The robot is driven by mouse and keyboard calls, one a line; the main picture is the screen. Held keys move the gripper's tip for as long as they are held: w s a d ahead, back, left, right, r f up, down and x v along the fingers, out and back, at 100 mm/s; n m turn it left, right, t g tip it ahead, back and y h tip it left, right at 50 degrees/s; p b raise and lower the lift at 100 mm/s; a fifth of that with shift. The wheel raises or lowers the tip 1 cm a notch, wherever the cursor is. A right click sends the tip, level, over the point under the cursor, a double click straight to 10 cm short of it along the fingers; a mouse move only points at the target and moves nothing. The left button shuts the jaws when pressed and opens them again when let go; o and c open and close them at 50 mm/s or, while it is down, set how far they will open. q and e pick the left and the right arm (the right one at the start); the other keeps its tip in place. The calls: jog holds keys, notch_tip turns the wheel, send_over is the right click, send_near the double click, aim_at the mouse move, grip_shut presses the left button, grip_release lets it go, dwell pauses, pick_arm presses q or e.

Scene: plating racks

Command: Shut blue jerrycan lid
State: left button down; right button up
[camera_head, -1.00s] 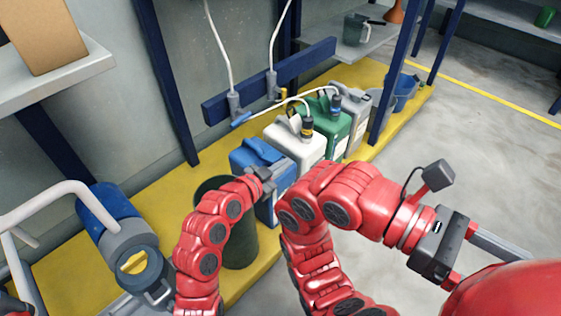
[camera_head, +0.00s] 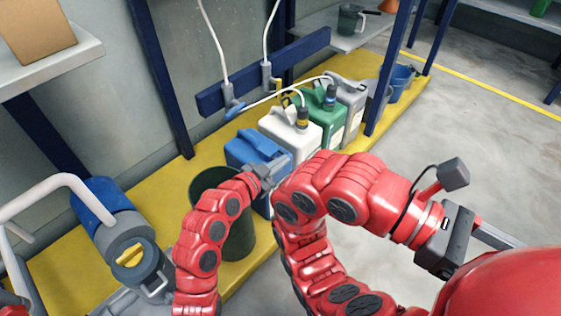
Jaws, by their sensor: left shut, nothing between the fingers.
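The blue jerrycan (camera_head: 250,150) stands on the yellow platform, nearest in a row of cans. Its blue top and handle show, while its front is partly covered by my arms. My left gripper (camera_head: 266,174) is shut and empty, at the front top edge of this can. I cannot tell whether it touches the can, and the lid cannot be made out clearly behind it. My right arm bends in front of the row. Its grey gripper (camera_head: 497,238) points right, away from the cans, and is partly hidden by red parts of mine.
White (camera_head: 286,130) and green (camera_head: 318,113) jerrycans with hoses, and a grey one (camera_head: 349,98), stand behind the blue one. A dark green bin (camera_head: 238,225) stands beside it. A blue-grey cylinder (camera_head: 118,228) is at left. Open floor lies right.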

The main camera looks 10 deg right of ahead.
pick_arm(q)
notch_tip(320, 180, up, 7)
jog(key=n+g+h+p, duration=0.1)
jog(key=n+g+p, duration=0.1)
jog(key=n+p, duration=0.3)
send_over(275, 149)
jog(key=s+a, duration=0.2)
jog(key=a, duration=0.1)
jog(key=m, duration=0.1)
jog(key=w+a+n+g+h+p, duration=0.25)
jog(key=w+a+n+p, duration=0.2)
jog(key=n, duration=0.25)
jog(key=s+a+r+m+t+y+p, duration=0.1)
jog(key=s+a+r+m+t+y, duration=0.1)
jog(key=s+a+r+m, duration=0.3)
jog(key=shift+s+a+r+m+y, duration=0.15)
jog(key=shift+s+a+m+y, duration=0.8)
jog(key=shift+s+a, duration=1.5)
jog(key=shift+w+a+m+h, duration=0.25)
jog(key=shift+w+a+h, duration=0.05)
jog(key=shift+w, duration=0.05)
